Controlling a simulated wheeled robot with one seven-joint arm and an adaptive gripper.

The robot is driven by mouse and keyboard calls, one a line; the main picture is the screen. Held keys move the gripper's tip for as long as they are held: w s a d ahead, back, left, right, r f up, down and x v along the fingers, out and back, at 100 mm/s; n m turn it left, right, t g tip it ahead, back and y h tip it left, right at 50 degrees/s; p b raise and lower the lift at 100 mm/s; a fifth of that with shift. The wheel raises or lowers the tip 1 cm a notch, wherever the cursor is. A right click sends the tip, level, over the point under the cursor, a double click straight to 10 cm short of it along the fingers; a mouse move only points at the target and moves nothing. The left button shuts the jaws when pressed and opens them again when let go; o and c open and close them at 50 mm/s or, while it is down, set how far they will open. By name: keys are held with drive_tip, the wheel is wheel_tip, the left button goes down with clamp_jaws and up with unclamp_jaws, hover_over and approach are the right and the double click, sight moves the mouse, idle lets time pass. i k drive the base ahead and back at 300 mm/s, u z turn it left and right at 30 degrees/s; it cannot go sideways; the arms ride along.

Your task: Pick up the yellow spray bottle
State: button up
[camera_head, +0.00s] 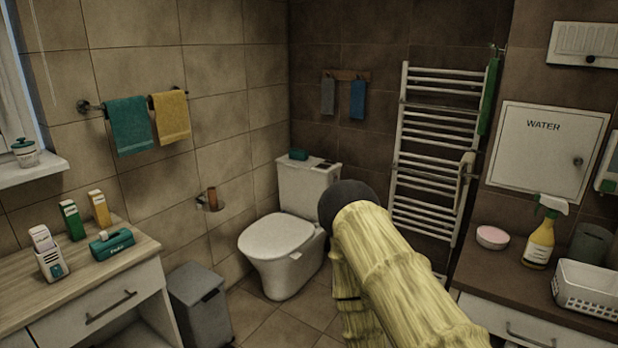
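The yellow spray bottle (541,240) stands upright on the dark counter (500,267) at the right. It has a white and green trigger head and a pale label. My arm, in a yellowish ribbed cover with a dark rounded joint, reaches up from the bottom centre, to the left of the bottle and apart from it. My gripper does not show in the camera_head view, so whether it is open or holds anything is hidden.
A pink-topped round container (492,237), a dark cup (591,243) and a white basket (587,288) stand near the bottle. A toilet (277,238) and towel radiator (435,140) are behind. A wooden cabinet (75,285) and grey bin (200,303) stand left.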

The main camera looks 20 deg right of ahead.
sight(539, 245)
drive_tip(key=z, duration=0.9)
drive_tip(key=i, duration=0.95)
drive_tip(key=z, duration=0.8)
